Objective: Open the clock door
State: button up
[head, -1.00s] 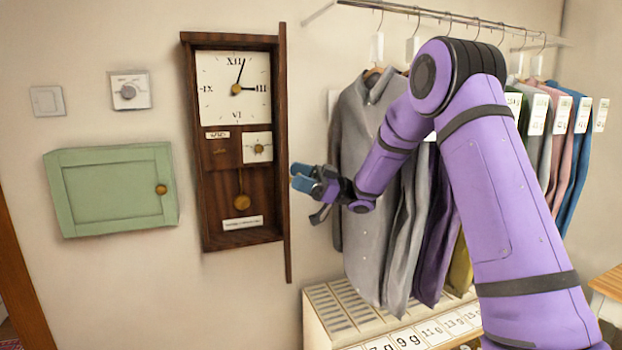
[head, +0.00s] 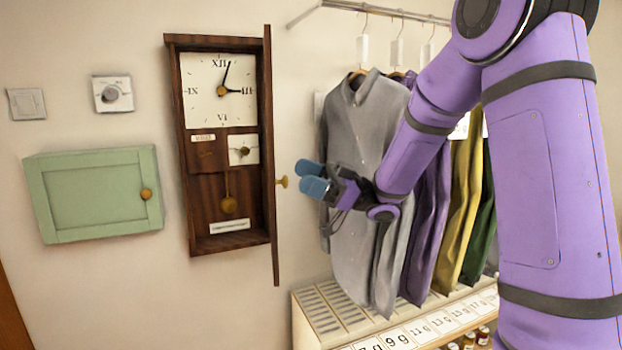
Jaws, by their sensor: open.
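A dark wooden wall clock (head: 178,130) hangs on the wall, with a white dial, a smaller dial, a pendulum and a label inside. Its door (head: 270,120) stands swung out at the right side and shows nearly edge-on. A small brass knob (head: 282,182) sticks out from the door's right face. My gripper (head: 308,178) is just right of the knob in the picture, with its blue fingertips apart and nothing between them. A small gap shows between fingertips and knob.
A green wall cabinet (head: 95,195), a round thermostat dial (head: 112,93) and a light switch (head: 27,104) are left of the clock. A grey shirt (head: 350,190) and other clothes hang behind my arm. A slatted shelf unit (head: 325,305) stands below.

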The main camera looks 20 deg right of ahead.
jog(key=shift+s, duration=0.7)
